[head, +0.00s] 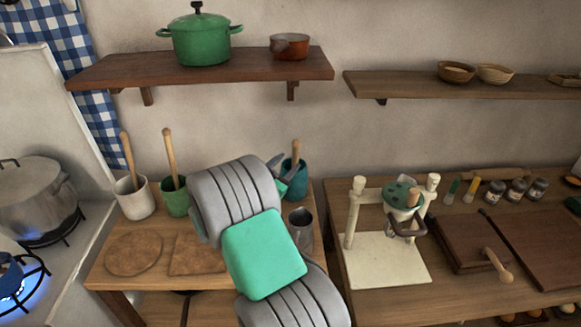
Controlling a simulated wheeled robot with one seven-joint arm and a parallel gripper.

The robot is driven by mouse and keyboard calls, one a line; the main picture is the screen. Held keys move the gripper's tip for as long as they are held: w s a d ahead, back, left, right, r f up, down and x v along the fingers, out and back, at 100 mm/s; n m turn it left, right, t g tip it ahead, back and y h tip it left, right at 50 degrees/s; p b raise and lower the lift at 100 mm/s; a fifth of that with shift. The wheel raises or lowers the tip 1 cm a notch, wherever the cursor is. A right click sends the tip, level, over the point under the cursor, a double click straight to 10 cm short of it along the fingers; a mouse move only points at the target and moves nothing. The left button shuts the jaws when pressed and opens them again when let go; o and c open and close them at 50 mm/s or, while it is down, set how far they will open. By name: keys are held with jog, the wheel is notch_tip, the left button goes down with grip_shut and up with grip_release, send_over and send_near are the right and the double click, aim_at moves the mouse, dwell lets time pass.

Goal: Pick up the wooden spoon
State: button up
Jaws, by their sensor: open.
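Several wooden handles stand upright in containers on the small wooden table. One handle (127,152) leans in a white cup (136,203), one (169,155) in a green cup (174,203), and one (296,151) in a teal cup (301,188). Their lower ends are hidden, so I cannot tell which is the wooden spoon. My gripper (279,168) is at the left side of the teal cup, close to its handle. It is open, mostly hidden behind my arm. I cannot tell if it touches the cup.
A grey metal cup (301,228) stands in front of the teal cup. A round wooden board (134,252) lies at left. A cream press stand (386,258) is on the right counter. A shelf (135,68) with a green pot (200,39) hangs above. A stove flame burns at far left.

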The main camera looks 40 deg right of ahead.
jog(key=shift+d+r+n+h, duration=0.15)
jog(key=shift+d+n+h, duration=0.25)
jog(key=shift+n, duration=0.3)
jog(key=p+x, duration=0.1)
jog(key=x, duration=0.1)
jog(key=p+x, duration=0.1)
jog(key=x, duration=0.4)
jog(key=shift+d+r+p, duration=0.2)
jog(key=shift+r+p, duration=0.1)
jog(key=shift+p, duration=0.1)
jog(key=shift+d+f, duration=0.1)
jog(key=shift+d, duration=0.05)
grip_shut()
